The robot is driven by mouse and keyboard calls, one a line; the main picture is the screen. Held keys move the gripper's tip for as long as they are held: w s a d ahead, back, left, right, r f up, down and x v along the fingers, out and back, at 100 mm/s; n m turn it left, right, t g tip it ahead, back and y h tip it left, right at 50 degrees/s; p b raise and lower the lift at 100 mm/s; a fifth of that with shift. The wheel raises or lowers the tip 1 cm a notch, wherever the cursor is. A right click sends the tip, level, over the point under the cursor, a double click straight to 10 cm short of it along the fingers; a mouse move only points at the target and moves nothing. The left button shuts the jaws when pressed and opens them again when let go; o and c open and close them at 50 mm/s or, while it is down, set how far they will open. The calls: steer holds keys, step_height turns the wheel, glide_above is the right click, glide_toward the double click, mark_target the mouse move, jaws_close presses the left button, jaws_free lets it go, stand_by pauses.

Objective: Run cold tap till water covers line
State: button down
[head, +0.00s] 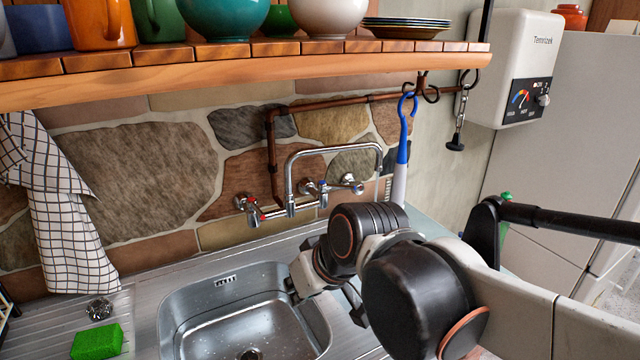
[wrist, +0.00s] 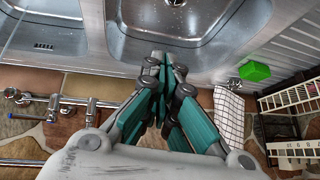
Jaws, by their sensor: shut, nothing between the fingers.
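The chrome wall tap (head: 290,208) has a red-marked handle (head: 251,210) at left and a blue-marked handle (head: 323,195) at right. Its curved spout (head: 333,149) reaches to the right. No stream of water shows. The steel sink basin (head: 205,318) lies below at left, with droplets on its floor; I cannot make out a line in it. My gripper (wrist: 160,62) is shut and empty in the wrist view, over the steel between two basins. In the head view, my arm hides its fingertips. The tap fittings (wrist: 52,106) show at left in the wrist view.
A wooden shelf (head: 250,75) with pots and bowls overhangs the tap. A blue-handled brush (head: 404,140) hangs at right, near my arm. A checked towel (head: 65,220) hangs at left above a green sponge (head: 97,342). A white heater (head: 512,65) is at upper right.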

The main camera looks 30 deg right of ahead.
steer(key=shift+s+d+f+h, duration=0.6)
steer(key=shift+s+d+h, duration=0.45)
steer(key=shift+s, duration=1.1)
steer(key=w+d+r+n+p, duration=0.2)
steer(key=w+r, duration=0.1)
steer(key=w, duration=0.4)
steer(key=w+d+r+n+t+p, duration=0.1)
steer(key=w+d+r+p, duration=0.15)
steer(key=w, duration=0.45)
steer(key=w+d+r+n+p, duration=0.1)
steer(key=w+d+r+n, duration=0.1)
steer(key=w+r, duration=0.35)
steer(key=d+f+n+h+p, duration=0.1)
steer(key=d+f+p, duration=0.1)
steer(key=d+p, duration=0.8)
steer(key=w+d+f+b, duration=0.6)
steer(key=w+d+b, duration=0.1)
steer(key=b, duration=0.3)
steer(key=shift+w+f, duration=0.3)
steer(key=shift+w, duration=0.6)
